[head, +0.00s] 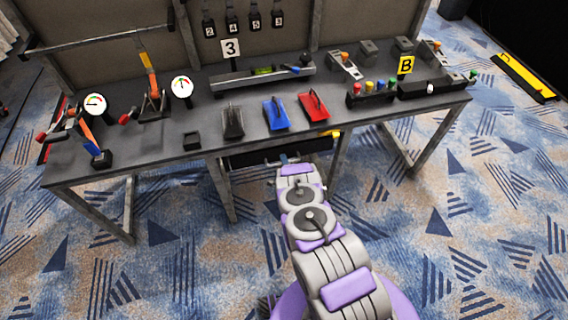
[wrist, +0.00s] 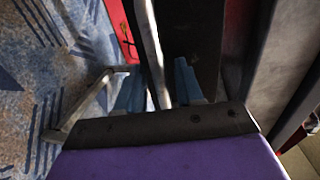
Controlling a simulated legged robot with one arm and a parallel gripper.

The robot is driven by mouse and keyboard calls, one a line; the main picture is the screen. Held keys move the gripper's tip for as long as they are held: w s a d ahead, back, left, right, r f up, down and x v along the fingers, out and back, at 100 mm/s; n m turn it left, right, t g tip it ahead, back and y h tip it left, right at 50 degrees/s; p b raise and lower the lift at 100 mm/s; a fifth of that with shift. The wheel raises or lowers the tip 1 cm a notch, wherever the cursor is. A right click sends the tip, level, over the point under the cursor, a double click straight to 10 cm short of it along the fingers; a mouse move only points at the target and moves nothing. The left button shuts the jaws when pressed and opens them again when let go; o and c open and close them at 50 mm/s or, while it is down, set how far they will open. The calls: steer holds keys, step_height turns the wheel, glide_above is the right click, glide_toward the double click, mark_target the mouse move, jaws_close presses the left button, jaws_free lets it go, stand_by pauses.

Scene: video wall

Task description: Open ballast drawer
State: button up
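The drawer (head: 265,158) is a dark box under the middle of the workbench, and its front is partly hidden by my arm. My gripper (head: 286,160) is at the drawer's front. In the wrist view its two blue fingers (wrist: 158,72) are spread apart. A pale metal bar (wrist: 149,40), which looks like the drawer's handle, passes between them. A gap shows between the bar and the right finger; contact with the left finger is unclear. A dark surface (wrist: 190,35) lies behind the bar. I cannot tell how far the drawer is out.
The workbench (head: 330,146) carries red, blue and black trays, levers, gauges and coloured buttons. Its metal legs (head: 221,190) stand left and right of the drawer. A red panel (wrist: 121,30) shows beside the bar. The carpet (head: 180,240) in front is clear.

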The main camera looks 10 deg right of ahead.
steer(key=shift+c, duration=0.2)
jaws_close()
steer(key=shift+s, duration=0.1)
